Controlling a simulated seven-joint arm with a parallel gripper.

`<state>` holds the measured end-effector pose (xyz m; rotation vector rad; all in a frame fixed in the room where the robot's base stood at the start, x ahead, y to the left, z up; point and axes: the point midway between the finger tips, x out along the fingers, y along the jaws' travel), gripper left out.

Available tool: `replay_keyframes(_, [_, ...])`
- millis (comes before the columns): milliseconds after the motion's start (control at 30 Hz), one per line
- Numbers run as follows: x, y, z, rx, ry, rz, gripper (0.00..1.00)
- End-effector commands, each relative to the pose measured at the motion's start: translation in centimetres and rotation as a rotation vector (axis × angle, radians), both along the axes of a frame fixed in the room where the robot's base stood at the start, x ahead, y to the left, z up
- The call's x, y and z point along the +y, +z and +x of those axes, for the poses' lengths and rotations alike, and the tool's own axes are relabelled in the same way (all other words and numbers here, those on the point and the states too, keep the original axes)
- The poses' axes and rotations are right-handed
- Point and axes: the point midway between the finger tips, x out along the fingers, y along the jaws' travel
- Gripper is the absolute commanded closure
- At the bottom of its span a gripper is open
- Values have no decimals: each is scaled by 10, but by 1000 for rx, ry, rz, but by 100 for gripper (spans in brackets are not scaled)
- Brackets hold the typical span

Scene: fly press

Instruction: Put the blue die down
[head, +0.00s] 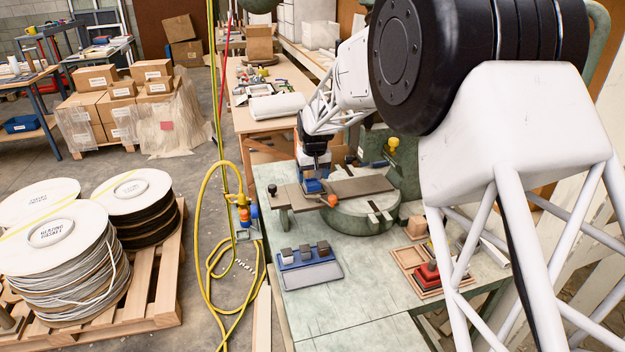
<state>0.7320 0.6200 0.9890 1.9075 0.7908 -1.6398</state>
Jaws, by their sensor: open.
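A blue block, which looks like the blue die (312,187), sits at the plate-like bar on the fly press (362,213). My gripper (316,175) is directly above the blue die, pointing down, with its fingers at the die's top. The jaws are open; whether the fingertips still touch the die is too small to tell. The die's underside and far side are hidden.
A blue and grey tray (310,279) with three small dark-topped blocks lies in front on the green table (350,311). A wooden tray (407,258) with a red block (428,275) is at the right. Yellow hose (203,225) hangs left of the table.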

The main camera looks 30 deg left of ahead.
Motion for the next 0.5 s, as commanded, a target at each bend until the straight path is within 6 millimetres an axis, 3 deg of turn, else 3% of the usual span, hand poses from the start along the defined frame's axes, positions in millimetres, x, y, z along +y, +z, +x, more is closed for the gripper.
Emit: replay_keyframes(500, [-8,78,-8,-1,0,1,26])
